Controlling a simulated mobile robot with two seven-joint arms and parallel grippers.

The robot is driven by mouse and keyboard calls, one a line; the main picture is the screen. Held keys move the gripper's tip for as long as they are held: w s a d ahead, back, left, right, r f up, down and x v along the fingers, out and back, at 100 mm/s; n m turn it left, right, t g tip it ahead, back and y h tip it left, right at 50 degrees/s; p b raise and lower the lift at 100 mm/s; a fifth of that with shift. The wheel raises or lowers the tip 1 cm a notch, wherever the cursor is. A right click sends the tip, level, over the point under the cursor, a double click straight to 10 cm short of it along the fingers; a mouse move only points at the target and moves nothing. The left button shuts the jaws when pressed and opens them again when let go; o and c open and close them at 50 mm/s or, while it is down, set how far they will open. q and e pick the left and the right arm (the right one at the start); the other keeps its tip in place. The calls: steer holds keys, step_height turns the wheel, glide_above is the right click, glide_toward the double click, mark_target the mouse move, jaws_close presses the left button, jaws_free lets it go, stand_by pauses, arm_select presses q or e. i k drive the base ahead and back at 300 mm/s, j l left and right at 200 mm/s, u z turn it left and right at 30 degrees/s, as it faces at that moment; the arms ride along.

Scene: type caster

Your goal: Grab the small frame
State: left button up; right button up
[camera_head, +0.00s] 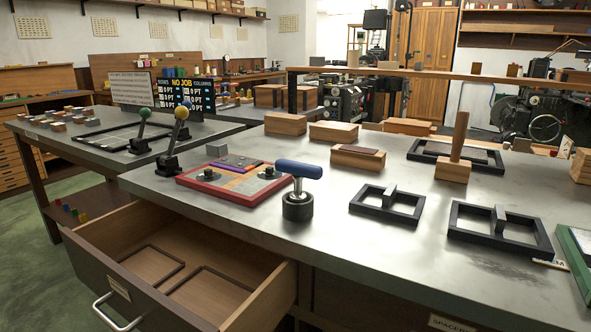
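A small black rectangular frame (388,200) lies flat on the metal table, right of centre, with a raised bar across its middle. A somewhat larger black frame (499,222) of similar shape lies to its right, nearer the table's right end. A third dark frame (428,157) lies farther back, partly hidden behind a wooden block with an upright post. Neither of my grippers shows in the head view.
The drawer (262,300) stands pulled out at the table's front left. A blue-handled tool (298,190) stands left of the small frame. A red-rimmed tray (222,203) and two ball-topped levers are farther left. Several wooden blocks line the back. Bare tabletop lies in front of the small frame.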

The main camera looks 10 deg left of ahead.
mark_target(390, 194)
steer(key=k, duration=0.95)
